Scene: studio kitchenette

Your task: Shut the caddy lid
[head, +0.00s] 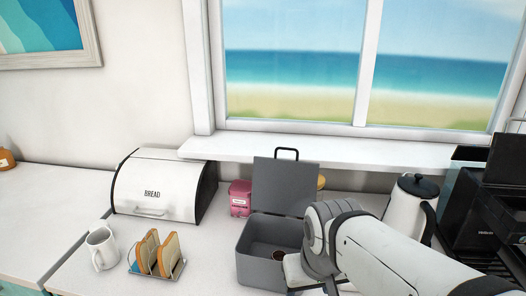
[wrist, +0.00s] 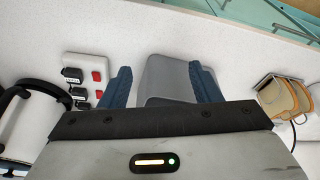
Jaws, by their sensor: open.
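The grey caddy (head: 252,262) stands on the counter below the window sill. Its lid (head: 284,186) is raised, standing upright at the back with a black handle on top. The open inside shows, with a small dark round thing in it. My arm reaches in from the right, and its wrist covers the caddy's right side; my fingers are hidden in the head view. In the wrist view my gripper (wrist: 160,84) is open, its two blue fingers apart. A grey part of the caddy (wrist: 167,75) shows between and beyond them; I cannot tell whether they touch it.
A toast rack (head: 158,262), a white mug (head: 102,248) and a bread bin (head: 160,186) stand to the left. A pink canister (head: 240,198) is behind the caddy. A white kettle (head: 408,208) and a black appliance (head: 465,205) are at right. The window sill (head: 330,152) overhangs behind.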

